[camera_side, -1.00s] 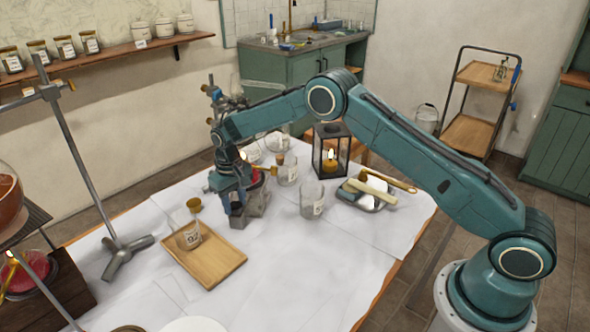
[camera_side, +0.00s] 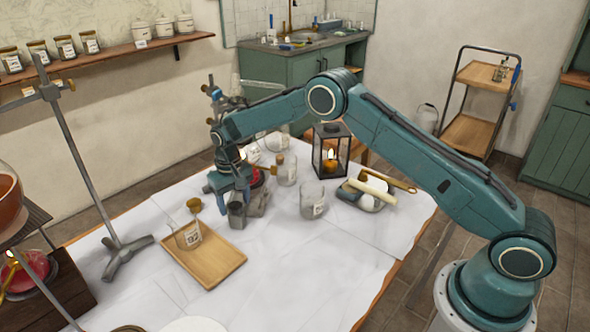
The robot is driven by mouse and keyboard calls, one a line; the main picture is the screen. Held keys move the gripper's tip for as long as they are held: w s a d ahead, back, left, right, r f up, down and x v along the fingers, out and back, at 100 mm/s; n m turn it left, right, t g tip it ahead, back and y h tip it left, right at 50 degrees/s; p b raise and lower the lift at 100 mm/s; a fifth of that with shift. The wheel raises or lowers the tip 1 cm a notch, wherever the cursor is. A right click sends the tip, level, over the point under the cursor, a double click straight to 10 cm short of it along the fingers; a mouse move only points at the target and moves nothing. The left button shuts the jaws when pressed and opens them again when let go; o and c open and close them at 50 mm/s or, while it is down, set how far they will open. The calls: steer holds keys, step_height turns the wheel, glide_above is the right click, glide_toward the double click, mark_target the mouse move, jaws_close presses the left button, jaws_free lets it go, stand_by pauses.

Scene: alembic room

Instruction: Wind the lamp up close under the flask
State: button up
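A red lamp (camera_side: 258,178) with a small flame is mostly hidden behind my wrist, near the table's back edge. A grey metal support (camera_side: 259,205) shows below it; its form is partly hidden. My gripper (camera_side: 237,213) points down at the front of this support, low over the table. I cannot tell whether its fingers touch anything or are open. A round flask with amber liquid (camera_side: 8,205) is cut off at the left edge. A second red lamp (camera_side: 22,275) with a flame stands under it. Any flask above the lamp at my gripper is hidden.
A wooden tray (camera_side: 222,268) with a corked jar (camera_side: 188,236) lies left of my gripper. A glass beaker (camera_side: 312,205), a lantern (camera_side: 331,150) and a dish of tools (camera_side: 360,202) stand to the right. A metal stand (camera_side: 85,170) rises at left. The front middle cloth is clear.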

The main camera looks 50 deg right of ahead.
steer(key=shift+r, duration=4)
steer(key=shift+r, duration=0.15)
step_height(320, 180, up, 13)
steer(key=t, duration=0.1)
glide_above(236, 205)
steer(key=s+d, duration=0.2)
steer(key=s, duration=0.5)
steer(key=s+d+r+t, duration=0.2)
steer(key=s+r, duration=0.7)
steer(key=s, duration=0.2)
steer(key=s+d+f+n+t, duration=0.1)
steer(key=s+d+t, duration=0.1)
steer(key=s, duration=2.2)
steer(key=shift+s+f+n+t, duration=0.2)
steer(key=shift+n+t, duration=0.1)
